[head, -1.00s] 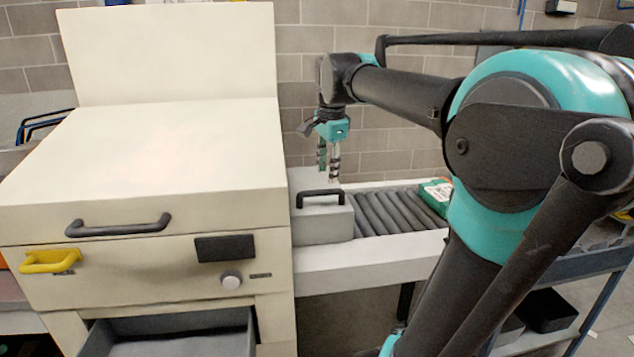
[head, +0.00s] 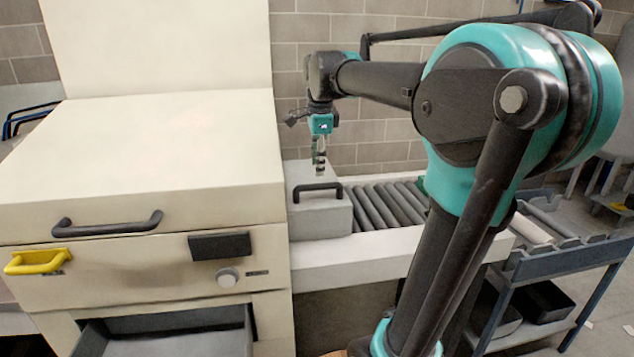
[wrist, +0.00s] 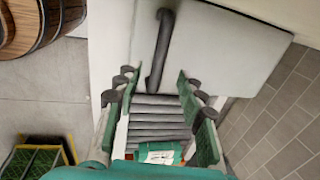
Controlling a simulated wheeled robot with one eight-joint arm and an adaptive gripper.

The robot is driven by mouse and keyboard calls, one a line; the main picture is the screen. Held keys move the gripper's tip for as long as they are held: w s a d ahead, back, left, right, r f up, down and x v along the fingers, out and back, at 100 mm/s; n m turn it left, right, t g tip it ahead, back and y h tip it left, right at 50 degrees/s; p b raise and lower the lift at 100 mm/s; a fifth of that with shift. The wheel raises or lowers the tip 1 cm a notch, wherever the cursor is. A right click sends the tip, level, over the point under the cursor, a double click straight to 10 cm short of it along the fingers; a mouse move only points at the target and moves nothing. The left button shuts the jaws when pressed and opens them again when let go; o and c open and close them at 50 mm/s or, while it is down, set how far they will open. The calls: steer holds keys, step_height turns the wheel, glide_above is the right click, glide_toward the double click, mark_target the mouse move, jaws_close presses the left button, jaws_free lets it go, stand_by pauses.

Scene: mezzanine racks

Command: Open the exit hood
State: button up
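The exit hood (head: 320,218) is a grey box with a black bar handle (head: 318,187) on top, standing over the near end of the roller conveyor, against the large cream machine. It looks shut. My gripper (head: 320,172) points down just above the handle. The wrist view shows the hood (wrist: 225,45) and its handle (wrist: 160,48) ahead of the fingers. My gripper (wrist: 157,82) is open there, its green fingers spread apart with nothing held between them. Whether the fingers touch the handle cannot be told.
The cream machine (head: 150,150) has its own black handle (head: 107,225), a yellow handle (head: 38,262) and an open drawer (head: 180,340). Conveyor rollers (head: 385,205) run right of the hood. A blue-grey cart (head: 560,258) stands at right. A brick wall is behind.

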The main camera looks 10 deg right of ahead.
mark_target(317, 185)
steer(key=f, duration=0.3)
steer(key=w+f, duration=0.1)
steer(key=f, duration=0.2)
steer(key=shift+w+f, duration=0.15)
steer(key=shift+f, duration=0.25)
steer(key=shift+c, duration=0.3)
jaws_close()
